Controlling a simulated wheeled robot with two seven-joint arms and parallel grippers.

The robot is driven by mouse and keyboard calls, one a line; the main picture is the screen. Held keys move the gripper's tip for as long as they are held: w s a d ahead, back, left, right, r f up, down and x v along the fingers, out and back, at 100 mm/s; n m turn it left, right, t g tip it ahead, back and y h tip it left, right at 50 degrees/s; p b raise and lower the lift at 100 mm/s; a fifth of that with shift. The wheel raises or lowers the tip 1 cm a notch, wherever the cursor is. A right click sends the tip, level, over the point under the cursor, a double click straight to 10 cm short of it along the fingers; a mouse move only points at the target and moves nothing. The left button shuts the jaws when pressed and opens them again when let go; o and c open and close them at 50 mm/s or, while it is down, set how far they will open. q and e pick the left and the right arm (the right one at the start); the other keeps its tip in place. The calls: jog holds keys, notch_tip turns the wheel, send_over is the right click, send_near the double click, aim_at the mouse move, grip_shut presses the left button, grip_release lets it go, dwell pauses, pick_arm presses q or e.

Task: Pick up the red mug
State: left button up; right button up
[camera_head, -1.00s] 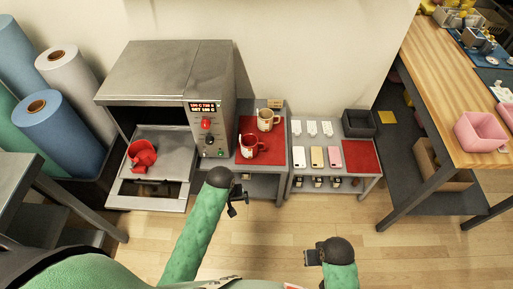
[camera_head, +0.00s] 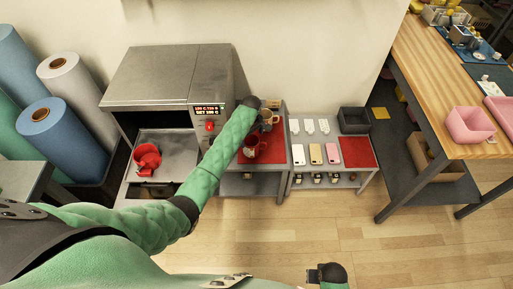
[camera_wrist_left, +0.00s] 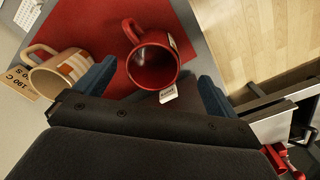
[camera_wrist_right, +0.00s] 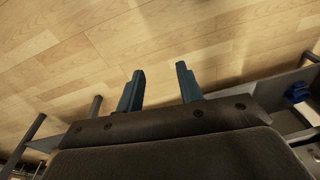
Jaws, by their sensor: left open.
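The red mug (camera_head: 250,154) stands on a red mat (camera_head: 275,150) on the small table right of the press, partly hidden by my left arm. In the left wrist view the red mug (camera_wrist_left: 152,62) shows its open rim and a handle toward upper left, with a white tag beside it. My left gripper (camera_head: 265,124) is open above the mat, close to the mugs. Its blue fingers lie on either side of the mug in the wrist view, with no contact visible. My right gripper (camera_wrist_right: 160,85) is open and empty, above the floor, away from the mug.
A beige mug (camera_wrist_left: 62,72) stands close to the left gripper's left finger. The press (camera_head: 165,80) is left of the mat, with a red piece (camera_head: 147,157) inside. Phone cases (camera_head: 315,154) and a dark bin (camera_head: 354,120) are on the right. Open floor lies in front.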

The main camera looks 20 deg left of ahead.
aim_at(252, 143)
pick_arm(q)
jog(key=shift+w+a+f+p, duration=0.1)
jog(key=shift+w+f+p, duration=0.2)
jog(key=shift+f, duration=0.4)
jog(key=shift+w+f+p, duration=0.15)
jog(key=shift+w+f, duration=0.2)
jog(key=shift+f, duration=0.35)
notch_tip(252, 143, down, 3)
jog(key=shift+s+a+p, duration=0.1)
jog(key=shift+a+p, duration=0.05)
jog(key=shift+p, duration=0.35)
jog(key=shift+f, duration=0.75)
pick_arm(e)
notch_tip(252, 143, down, 7)
jog(key=s+d, duration=0.1)
jog(key=s, duration=0.1)
jog(key=shift+d+f, duration=0.2)
jog(key=shift+s, duration=0.1)
pick_arm(q)
jog(key=c, duration=1.3)
jog(key=shift+r, duration=0.1)
